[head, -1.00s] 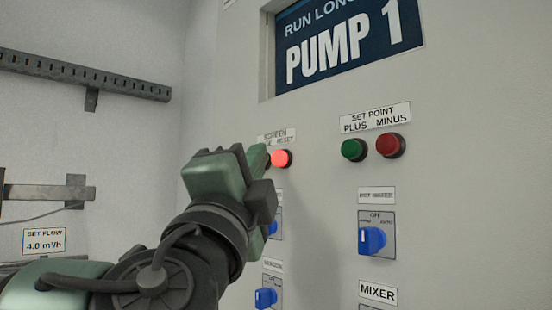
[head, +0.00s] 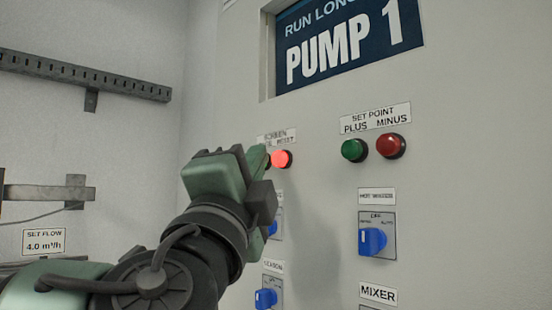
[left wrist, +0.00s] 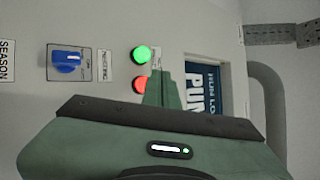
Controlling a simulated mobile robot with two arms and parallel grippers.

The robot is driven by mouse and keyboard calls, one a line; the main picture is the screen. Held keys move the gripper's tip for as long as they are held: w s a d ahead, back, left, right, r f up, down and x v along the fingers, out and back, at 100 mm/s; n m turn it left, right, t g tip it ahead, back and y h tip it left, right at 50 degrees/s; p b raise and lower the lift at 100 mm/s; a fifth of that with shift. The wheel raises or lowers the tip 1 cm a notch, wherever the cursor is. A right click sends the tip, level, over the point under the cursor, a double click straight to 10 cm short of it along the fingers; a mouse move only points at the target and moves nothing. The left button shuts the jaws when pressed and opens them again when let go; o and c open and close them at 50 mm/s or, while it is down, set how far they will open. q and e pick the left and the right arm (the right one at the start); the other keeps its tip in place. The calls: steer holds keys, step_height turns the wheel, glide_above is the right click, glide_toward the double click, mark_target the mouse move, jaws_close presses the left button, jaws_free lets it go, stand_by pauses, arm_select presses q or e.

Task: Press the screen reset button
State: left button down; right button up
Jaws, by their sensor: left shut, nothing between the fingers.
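The lit red button (head: 281,159) sits on the grey panel under a label (head: 276,138) reading SCREEN and RESET, partly covered. My left gripper (head: 259,158) is shut and empty, its tips just left of the red button in the head view. In the left wrist view, the red button (left wrist: 139,85) is beside the shut fingers (left wrist: 158,82), which overlap its edge. A lit green button (left wrist: 142,54) is next to it; my gripper hides that one in the head view. I cannot tell whether the fingertips touch the panel or a button. My right gripper is not in view.
To the right are a green button (head: 354,150) and a red button (head: 390,145) labelled SET POINT PLUS MINUS. Blue rotary knobs (head: 371,241) are below. A PUMP 1 screen (head: 348,45) is above. Metal brackets (head: 85,75) are on the left wall.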

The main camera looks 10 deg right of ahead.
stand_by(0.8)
arm_select(q)
steer(key=shift+w+d+b, duration=0.3)
steer(key=shift+d+b, duration=0.1)
steer(key=shift+b, duration=0.1)
steer(key=shift+w+d+b, duration=0.2)
steer(key=shift+d+b, duration=0.1)
stand_by(0.7)
steer(key=shift+s+a+b, duration=0.45)
steer(key=shift+a+b, duration=0.2)
steer(key=shift+b, duration=0.05)
